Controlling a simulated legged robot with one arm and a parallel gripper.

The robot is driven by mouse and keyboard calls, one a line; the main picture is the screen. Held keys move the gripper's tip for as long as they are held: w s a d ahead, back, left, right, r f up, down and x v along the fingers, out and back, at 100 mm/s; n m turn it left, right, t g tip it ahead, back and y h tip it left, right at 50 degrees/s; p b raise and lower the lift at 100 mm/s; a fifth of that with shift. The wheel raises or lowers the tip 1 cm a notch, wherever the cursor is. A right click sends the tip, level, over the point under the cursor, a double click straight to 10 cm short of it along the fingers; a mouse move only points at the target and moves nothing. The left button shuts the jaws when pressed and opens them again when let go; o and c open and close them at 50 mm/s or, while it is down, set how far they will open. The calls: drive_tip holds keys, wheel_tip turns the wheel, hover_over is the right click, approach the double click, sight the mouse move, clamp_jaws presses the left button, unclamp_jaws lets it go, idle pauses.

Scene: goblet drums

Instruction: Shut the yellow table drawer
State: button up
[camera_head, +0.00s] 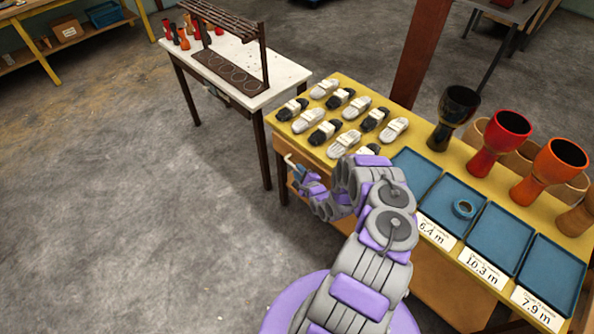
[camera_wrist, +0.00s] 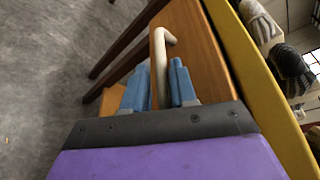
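The table (camera_head: 277,126) has a yellow top, whose edge also runs down the right of the wrist view (camera_wrist: 252,75). The wooden drawer front (camera_wrist: 200,50) lies below that edge. It carries a pale bent handle (camera_wrist: 161,62), which also shows in the head view (camera_head: 289,160). My gripper (camera_head: 302,174) is at the handle, at the table's left end. In the wrist view its blue fingers (camera_wrist: 160,88) lie on both sides of the handle, close against it. My arm hides much of the table's side, and I cannot tell how far the drawer stands out.
Several shoe-like items (camera_head: 325,132) lie on the yellow top. Blue trays (camera_head: 456,204) and goblet drums (camera_head: 498,140) stand farther right. A white table (camera_head: 285,72) with a dark rack stands close behind, its legs near my gripper. The floor at left is clear.

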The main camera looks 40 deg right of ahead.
drive_tip(key=shift+x, duration=1.2)
drive_tip(key=shift+a, duration=0.15)
clamp_jaws()
